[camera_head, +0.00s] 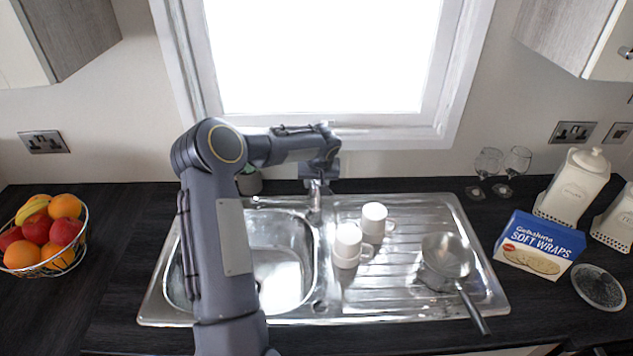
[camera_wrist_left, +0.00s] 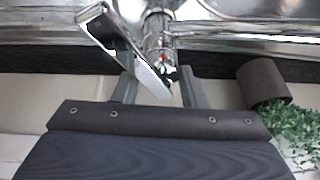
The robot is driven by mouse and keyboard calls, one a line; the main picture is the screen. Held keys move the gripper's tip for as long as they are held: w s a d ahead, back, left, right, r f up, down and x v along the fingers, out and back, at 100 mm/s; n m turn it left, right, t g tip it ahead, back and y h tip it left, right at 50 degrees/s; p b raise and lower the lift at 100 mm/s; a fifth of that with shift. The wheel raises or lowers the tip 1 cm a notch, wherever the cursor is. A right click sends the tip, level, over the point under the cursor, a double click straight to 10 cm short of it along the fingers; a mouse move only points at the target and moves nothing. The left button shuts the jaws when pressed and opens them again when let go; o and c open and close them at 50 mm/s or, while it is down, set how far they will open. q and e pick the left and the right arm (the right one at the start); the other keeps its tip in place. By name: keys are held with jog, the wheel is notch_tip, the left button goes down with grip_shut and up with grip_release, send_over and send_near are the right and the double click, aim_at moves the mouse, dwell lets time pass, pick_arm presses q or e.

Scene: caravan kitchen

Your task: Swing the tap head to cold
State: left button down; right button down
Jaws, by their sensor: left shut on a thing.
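The chrome tap (camera_head: 316,199) stands at the back edge of the steel sink, between the bowl and the drainer. My left arm reaches over the bowl, and my left gripper (camera_head: 318,180) is at the top of the tap, hiding part of it. In the left wrist view the tap body (camera_wrist_left: 158,40) carries a small red mark, and a flat chrome lever (camera_wrist_left: 130,58) slants down towards the fingers. My left gripper (camera_wrist_left: 162,82) has a finger on each side of the tap head and is shut on it. My right gripper is not in view.
White mugs (camera_head: 348,246) and a pan (camera_head: 447,262) stand on the drainer. A plant pot (camera_wrist_left: 270,82) is close beside the gripper. A window (camera_head: 335,60) is behind the tap. A fruit basket (camera_head: 47,238) is at left, a soft wraps box (camera_head: 540,245) at right.

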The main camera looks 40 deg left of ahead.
pick_arm(q)
jog(key=shift+s+f, duration=0.1)
jog(key=c, duration=0.9)
grip_release()
jog(key=shift+b+v, duration=1.2)
jog(key=shift+v, duration=2.75)
jog(key=shift+c, duration=0.2)
